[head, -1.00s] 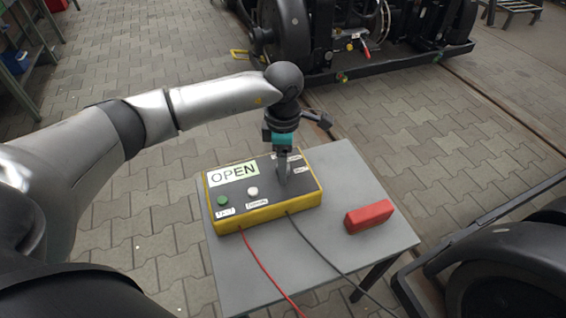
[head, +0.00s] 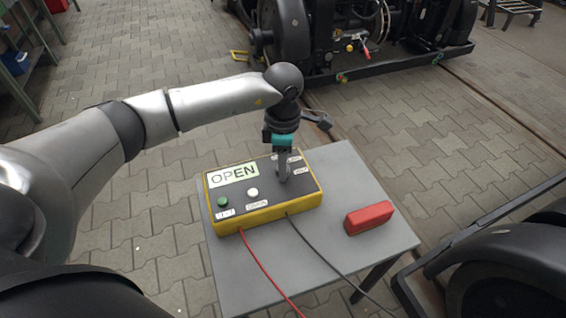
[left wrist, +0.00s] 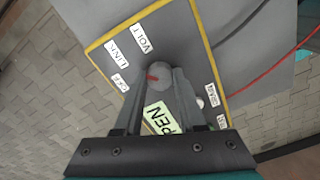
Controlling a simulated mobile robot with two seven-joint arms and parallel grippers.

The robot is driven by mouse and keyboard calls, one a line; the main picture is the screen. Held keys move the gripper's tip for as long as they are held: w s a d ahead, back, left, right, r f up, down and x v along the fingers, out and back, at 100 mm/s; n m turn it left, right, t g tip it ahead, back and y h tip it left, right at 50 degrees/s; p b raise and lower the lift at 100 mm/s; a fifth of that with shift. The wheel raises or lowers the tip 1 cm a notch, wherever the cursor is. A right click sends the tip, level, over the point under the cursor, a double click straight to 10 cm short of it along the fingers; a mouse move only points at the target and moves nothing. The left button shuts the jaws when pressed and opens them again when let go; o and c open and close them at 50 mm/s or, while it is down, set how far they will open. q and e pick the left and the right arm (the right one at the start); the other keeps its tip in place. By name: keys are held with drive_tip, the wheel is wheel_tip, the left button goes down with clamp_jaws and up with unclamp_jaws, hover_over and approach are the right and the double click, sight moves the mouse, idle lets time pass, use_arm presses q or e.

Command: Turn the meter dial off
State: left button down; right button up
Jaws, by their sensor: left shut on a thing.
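The meter (head: 262,215) is a yellow box with a dark top on a small grey table. Its display reads OPEN (head: 234,174). A green button (head: 222,200) and a white button (head: 252,192) sit at its front left. My left gripper (head: 283,178) points down at the right part of the top and hides the dial in the head view. In the left wrist view the round grey dial (left wrist: 160,75), with a red mark, sits between the fingertips, which are shut on it. Labels VOLT (left wrist: 146,38), LINK (left wrist: 116,53) and OFF (left wrist: 120,82) stand around it. My right gripper is not in view.
A red block (head: 369,217) lies on the grey table (head: 345,175), right of the meter. A red cable (head: 262,265) and a dark cable (head: 325,254) run off the table's front. Black bogies stand at the back (head: 340,40) and lower right (head: 510,270).

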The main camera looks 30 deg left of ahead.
use_arm(q)
drive_tip(key=shift+n, duration=0.3)
drive_tip(key=shift+r+n+p, duration=0.1)
drive_tip(key=shift+n+p, duration=0.5)
drive_tip(key=shift+p, duration=0.05)
drive_tip(key=n+p, duration=0.3)
drive_tip(key=n, duration=0.2)
drive_tip(key=shift+n+p, duration=0.65)
drive_tip(key=shift+n, duration=0.45)
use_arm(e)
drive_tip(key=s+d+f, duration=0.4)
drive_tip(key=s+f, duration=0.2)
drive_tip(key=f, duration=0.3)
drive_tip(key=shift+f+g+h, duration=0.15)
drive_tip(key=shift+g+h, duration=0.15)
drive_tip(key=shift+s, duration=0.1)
use_arm(q)
drive_tip(key=c, duration=0.5)
unclamp_jaws()
